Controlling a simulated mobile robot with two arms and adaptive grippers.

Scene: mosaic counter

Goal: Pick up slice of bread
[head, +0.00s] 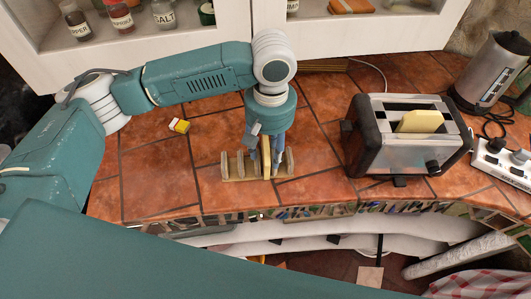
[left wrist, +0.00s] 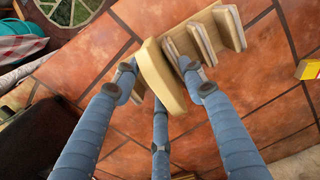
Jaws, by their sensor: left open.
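A wooden toast rack (head: 230,172) stands on the tiled counter, left of the toaster. A slice of bread (head: 265,160) stands upright in its right part. My left gripper (head: 270,145) points down over this slice, with fingers on either side of it. In the left wrist view the pale slice (left wrist: 160,75) lies between the open blue fingers (left wrist: 157,88), and the rack (left wrist: 212,37) shows behind it. I cannot tell whether any finger touches the slice. Another slice (head: 420,121) sticks out of the silver and black toaster (head: 400,155). My right gripper is not in view.
A yellow box (head: 179,125) lies left of the rack. A metal kettle (head: 490,72) and a white power strip (head: 505,164) are at the right. Jars, including salt (head: 164,14), stand in the cabinet above. The counter left of the rack is mostly clear.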

